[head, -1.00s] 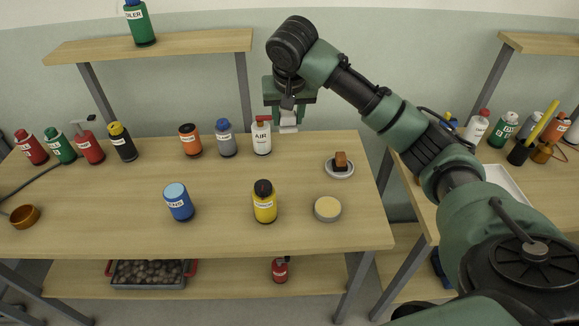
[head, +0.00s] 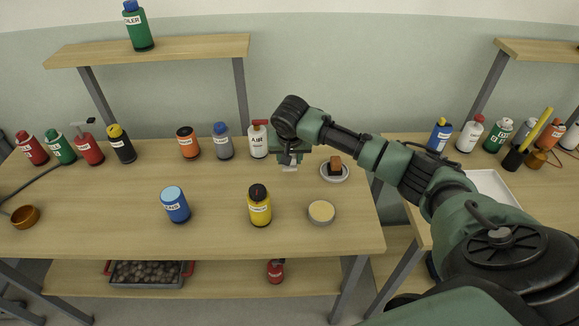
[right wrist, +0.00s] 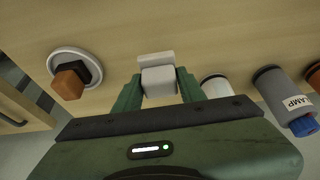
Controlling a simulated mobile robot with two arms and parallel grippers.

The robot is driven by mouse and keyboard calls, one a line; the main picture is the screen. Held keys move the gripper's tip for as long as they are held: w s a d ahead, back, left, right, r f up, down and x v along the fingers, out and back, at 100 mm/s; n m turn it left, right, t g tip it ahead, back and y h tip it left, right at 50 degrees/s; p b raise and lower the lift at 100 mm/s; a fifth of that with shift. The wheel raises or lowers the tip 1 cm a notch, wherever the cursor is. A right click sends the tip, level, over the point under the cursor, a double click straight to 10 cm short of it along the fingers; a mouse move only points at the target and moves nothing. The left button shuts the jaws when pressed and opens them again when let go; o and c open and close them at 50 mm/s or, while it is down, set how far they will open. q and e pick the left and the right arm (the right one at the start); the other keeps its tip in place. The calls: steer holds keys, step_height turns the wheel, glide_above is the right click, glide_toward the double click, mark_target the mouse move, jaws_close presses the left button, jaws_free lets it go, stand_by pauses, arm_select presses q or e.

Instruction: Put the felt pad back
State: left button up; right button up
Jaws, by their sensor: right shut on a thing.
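My right gripper (head: 290,164) is over the back right part of the middle table. In the right wrist view (right wrist: 158,85) its green fingers are shut on a pale grey block with a flat, wider plate at its far side, which looks like the felt pad (right wrist: 158,80). The pad also shows in the head view (head: 290,168) below the gripper, close to the tabletop; I cannot tell whether it touches. A white round dish (head: 346,178) holding an orange and black block (head: 335,164) stands just to the right. My left gripper is not in view.
A white bottle with a red cap (head: 258,140) stands close left of the gripper. A grey bottle (head: 223,144), a yellow bottle (head: 259,208) and a round tin (head: 321,214) stand nearby. The tabletop (head: 220,180) between the back row and the front bottles is clear.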

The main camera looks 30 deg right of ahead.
mark_target(289, 168)
steer(key=shift+f, duration=2.2)
steer(key=o, duration=1.3)
steer(key=shift+f, duration=0.15)
steer(key=shift+s+r, duration=0.1)
steer(key=shift+r, duration=0.4)
steer(key=v, duration=1.1)
steer(key=shift+s+a+r, duration=0.1)
steer(key=shift+r, duration=0.05)
